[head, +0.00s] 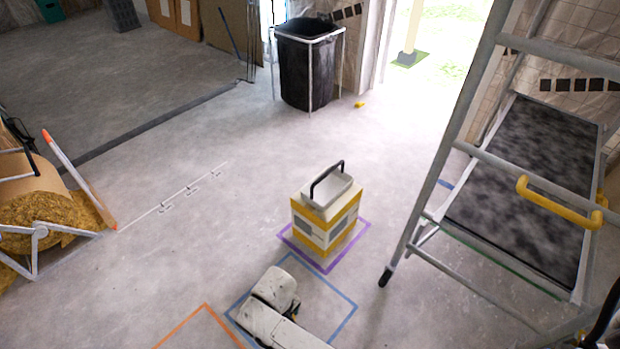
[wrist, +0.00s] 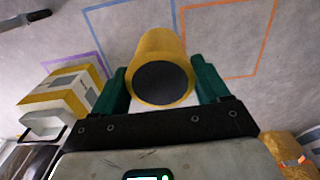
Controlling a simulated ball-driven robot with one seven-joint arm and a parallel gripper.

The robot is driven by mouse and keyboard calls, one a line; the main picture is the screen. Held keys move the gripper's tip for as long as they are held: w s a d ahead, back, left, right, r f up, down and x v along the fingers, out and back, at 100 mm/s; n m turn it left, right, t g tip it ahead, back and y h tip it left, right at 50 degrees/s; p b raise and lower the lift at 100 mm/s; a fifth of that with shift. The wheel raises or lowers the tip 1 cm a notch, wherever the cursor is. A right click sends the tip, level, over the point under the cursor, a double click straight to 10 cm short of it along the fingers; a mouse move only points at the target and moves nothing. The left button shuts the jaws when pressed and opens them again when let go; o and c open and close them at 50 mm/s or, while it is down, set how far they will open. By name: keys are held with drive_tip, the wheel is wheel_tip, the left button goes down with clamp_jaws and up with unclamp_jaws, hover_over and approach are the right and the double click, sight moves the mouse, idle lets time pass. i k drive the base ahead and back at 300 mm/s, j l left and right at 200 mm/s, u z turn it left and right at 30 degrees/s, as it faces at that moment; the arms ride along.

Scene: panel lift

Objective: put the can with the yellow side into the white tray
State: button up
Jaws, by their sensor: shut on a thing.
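The can with the yellow side (wrist: 155,45) has a dark round end facing the wrist camera. My gripper (wrist: 160,72) is shut on it, with one green finger on each side. In the head view, my arm's pale end covers part of the blue floor outline, and the can cannot be made out there. A yellow-and-white box (head: 325,222) stands in the purple outline, with a white tray-like top (head: 333,192) and a black handle. It also shows at the left of the wrist view (wrist: 60,92). I see no separate white tray.
Blue (head: 345,320) and orange (head: 207,306) outlines mark the floor. A grey ladder-like frame (head: 440,160) with a yellow handle stands at right. A black bin (head: 305,75) stands at the back. Floor left of the box is mostly clear.

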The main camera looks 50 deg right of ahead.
sight(323, 203)
drive_tip(key=i+z, duration=0.3)
drive_tip(key=i, duration=0.35)
drive_tip(key=i+j+z, duration=0.2)
drive_tip(key=i+z, duration=0.15)
drive_tip(key=i, duration=0.25)
